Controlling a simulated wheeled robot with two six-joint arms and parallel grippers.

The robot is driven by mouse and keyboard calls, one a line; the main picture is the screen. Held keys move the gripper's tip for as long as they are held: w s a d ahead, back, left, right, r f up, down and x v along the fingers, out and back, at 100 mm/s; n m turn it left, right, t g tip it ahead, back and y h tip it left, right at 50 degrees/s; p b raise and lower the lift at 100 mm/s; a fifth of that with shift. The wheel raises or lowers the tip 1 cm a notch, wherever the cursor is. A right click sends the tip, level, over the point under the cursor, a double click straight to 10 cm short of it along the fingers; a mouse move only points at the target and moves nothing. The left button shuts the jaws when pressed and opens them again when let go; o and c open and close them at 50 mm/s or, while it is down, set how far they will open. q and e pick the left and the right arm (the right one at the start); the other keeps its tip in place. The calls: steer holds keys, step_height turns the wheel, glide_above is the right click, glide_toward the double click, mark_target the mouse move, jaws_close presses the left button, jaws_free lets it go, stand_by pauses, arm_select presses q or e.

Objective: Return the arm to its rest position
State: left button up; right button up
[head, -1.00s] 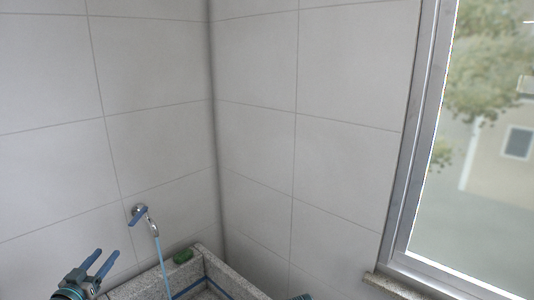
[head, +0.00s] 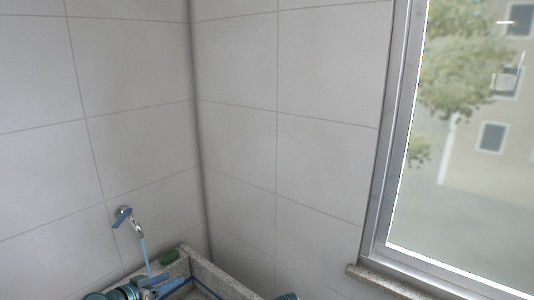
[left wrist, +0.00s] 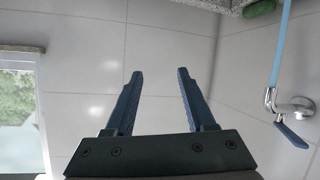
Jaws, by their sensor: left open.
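My left gripper (head: 160,283) is low in the head view, over the near left part of the stone sink, with its teal wrist at the bottom edge. In the left wrist view its two blue fingers (left wrist: 158,76) stand apart with nothing between them, and bare tiled wall shows beyond. A small teal piece of my right arm shows at the bottom edge of the head view; its gripper is out of sight.
A wall tap (head: 126,217) with a blue hose (head: 144,256) hangs above the stone sink (head: 215,279). A green item (head: 168,257) lies on the sink's back rim. A window (head: 470,150) with a stone sill (head: 385,285) is at the right. The tiled wall above is clear.

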arm_select(q)
steer(key=s+d+f+m+g, duration=0.1)
steer(key=s+d+f+g, duration=0.3)
steer(key=d, duration=0.5)
steer(key=s+d+f+m+g, duration=0.1)
steer(key=s+d+f+g, duration=0.25)
steer(key=d+f, duration=0.35)
steer(key=s+d+f+n+g+y, duration=0.1)
steer(key=s+d+f+g+y, duration=0.1)
steer(key=s+d+g+y, duration=0.3)
steer(key=shift+s+d+f+n+y, duration=0.25)
steer(key=shift+s+d+y, duration=0.3)
steer(key=shift+s+y, duration=0.9)
steer(key=shift+s+h, duration=0.25)
steer(key=shift+h, duration=0.1)
